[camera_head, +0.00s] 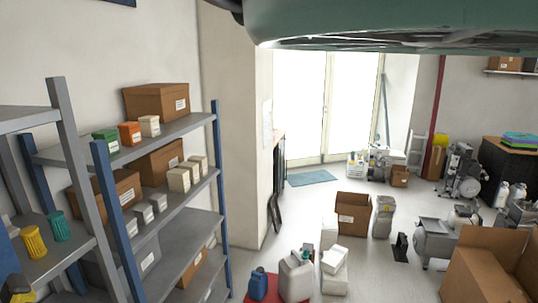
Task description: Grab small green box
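A small green box (106,140) with a white label stands on the top shelf of the metal shelving unit (190,125) at the left. An orange box (130,133) and a small white box (149,126) stand in a row to its right. The green box is near the left end of that shelf, close to the blue upright post. My gripper does not show in this view, so I cannot see where it is or how it stands.
A large cardboard box (157,101) sits on the top shelf behind the small boxes. A nearer grey rack (75,180) holds yellow and teal ribbed containers. White canisters (297,275), an open carton (352,216) and machines crowd the floor; some floor shows bare in the middle.

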